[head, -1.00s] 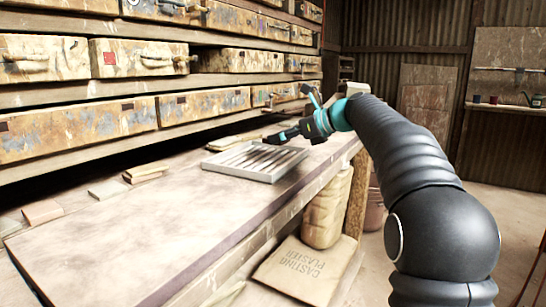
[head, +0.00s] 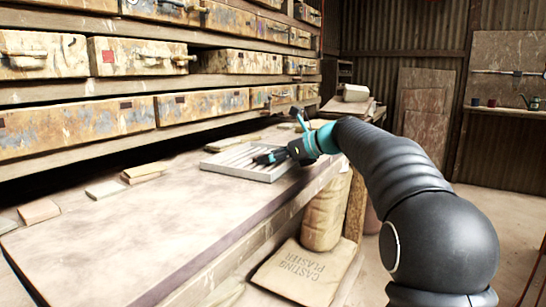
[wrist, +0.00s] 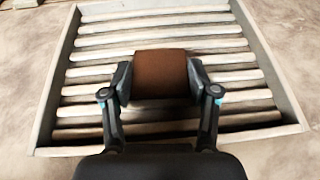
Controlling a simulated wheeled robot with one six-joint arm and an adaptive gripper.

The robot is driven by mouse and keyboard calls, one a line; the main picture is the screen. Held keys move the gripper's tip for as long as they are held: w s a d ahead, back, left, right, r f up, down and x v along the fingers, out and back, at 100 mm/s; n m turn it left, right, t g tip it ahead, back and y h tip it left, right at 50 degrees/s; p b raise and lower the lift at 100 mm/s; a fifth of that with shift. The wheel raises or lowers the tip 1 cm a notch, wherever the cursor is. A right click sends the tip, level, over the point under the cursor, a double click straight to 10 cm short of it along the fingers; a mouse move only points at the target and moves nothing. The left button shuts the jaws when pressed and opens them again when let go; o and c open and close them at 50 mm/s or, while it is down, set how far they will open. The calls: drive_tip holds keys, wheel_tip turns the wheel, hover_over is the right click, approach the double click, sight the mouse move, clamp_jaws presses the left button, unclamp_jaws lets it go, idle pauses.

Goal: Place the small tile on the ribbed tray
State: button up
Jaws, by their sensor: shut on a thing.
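The small tile (wrist: 160,75) is brown and sits between the two fingers of my gripper (wrist: 160,82) in the wrist view. My gripper is shut on it. The ribbed tray (wrist: 44,120) is a pale grey frame with several light slats, and the tile is over its middle. I cannot tell whether the tile touches the slats. In the head view the tray (head: 212,168) lies on the bench, and my gripper (head: 264,159) is low over its right part. The tile is not clear in the head view.
The workbench (head: 130,235) has a wide clear surface left of and in front of the tray. Several flat pieces (head: 104,190) lie along its back left. Shelves of worn drawers (head: 75,127) stand behind. A casting plaster sack (head: 305,271) lies below the bench edge.

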drive_tip(key=o, duration=1.2)
drive_tip(key=shift+r, duration=0.1)
drive_tip(key=v, duration=1.2)
drive_tip(key=s+a+f+n+g+h, duration=0.1)
drive_tip(key=s+f+n+h, duration=0.3)
drive_tip(key=s, duration=0.6)
drive_tip(key=s+a+f+n+g+h, duration=0.1)
drive_tip(key=s+a+f+n+h, duration=0.1)
drive_tip(key=s+f+n, duration=0.6)
drive_tip(key=s+d+f+n+h, duration=0.2)
drive_tip(key=s+f+n, duration=0.4)
drive_tip(key=s, duration=0.4)
drive_tip(key=s+d+f+n+h, duration=0.3)
drive_tip(key=s+f+n, duration=0.3)
drive_tip(key=s+f, duration=0.2)
drive_tip(key=shift+s+d+n, duration=0.4)
drive_tip(key=shift+s, duration=0.5)
